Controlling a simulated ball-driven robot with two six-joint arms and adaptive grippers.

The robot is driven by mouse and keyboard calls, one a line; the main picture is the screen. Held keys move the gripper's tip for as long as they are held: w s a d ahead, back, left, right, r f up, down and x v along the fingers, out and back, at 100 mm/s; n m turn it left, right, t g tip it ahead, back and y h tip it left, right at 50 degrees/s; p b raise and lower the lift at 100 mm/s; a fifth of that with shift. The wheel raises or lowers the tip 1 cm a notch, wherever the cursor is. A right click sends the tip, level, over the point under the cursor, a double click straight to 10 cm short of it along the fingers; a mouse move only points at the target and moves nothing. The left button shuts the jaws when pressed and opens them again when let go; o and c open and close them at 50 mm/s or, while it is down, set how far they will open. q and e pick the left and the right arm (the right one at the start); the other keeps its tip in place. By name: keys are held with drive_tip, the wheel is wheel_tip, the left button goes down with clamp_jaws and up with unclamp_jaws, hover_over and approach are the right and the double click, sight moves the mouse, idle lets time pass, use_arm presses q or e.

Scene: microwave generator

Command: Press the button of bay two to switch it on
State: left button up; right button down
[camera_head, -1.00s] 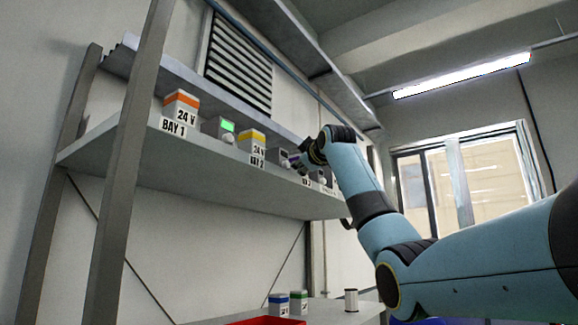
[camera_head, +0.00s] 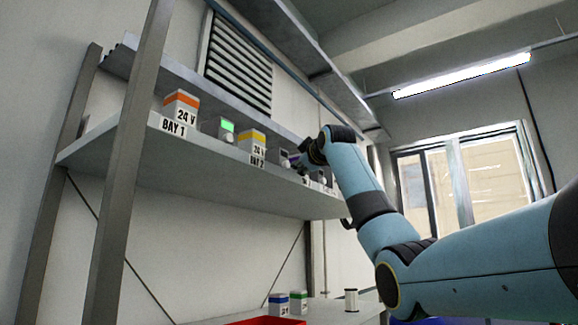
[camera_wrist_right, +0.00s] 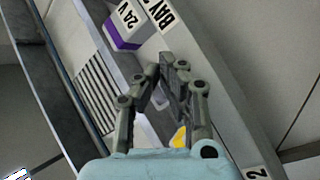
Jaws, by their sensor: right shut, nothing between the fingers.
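Bay two shows in the head view as a yellow-topped 24 V block (camera_head: 252,141) above a BAY 2 label (camera_head: 257,161). A small grey unit with a dark screen (camera_head: 285,156) stands right of it. My right gripper (camera_head: 296,161) is close to this unit, in front of the shelf; I cannot tell whether it touches. In the right wrist view the fingers (camera_wrist_right: 162,70) are shut and empty, with the shelf front behind them. A yellow patch (camera_wrist_right: 179,137) shows between the finger links. The button of bay two is not clearly visible. My left gripper is not in view.
Bay 1, on the left, has an orange-topped block (camera_head: 181,106) and a unit with a lit green screen (camera_head: 227,126). A purple-topped block (camera_wrist_right: 122,34) stands near my fingers. A shelf post (camera_head: 130,150) rises at left. Below are blue and green-topped blocks and a red tray (camera_head: 265,321).

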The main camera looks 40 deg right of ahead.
drive_tip(key=shift+w+a, duration=0.2)
drive_tip(key=shift+w, duration=0.25)
drive_tip(key=shift+w+a, duration=0.15)
drive_tip(key=shift+w, duration=0.4)
idle(1.1)
drive_tip(key=shift+s+f+b, duration=0.15)
drive_tip(key=shift+s+b, duration=0.5)
drive_tip(key=shift+s, duration=0.05)
drive_tip(key=shift+d, duration=0.2)
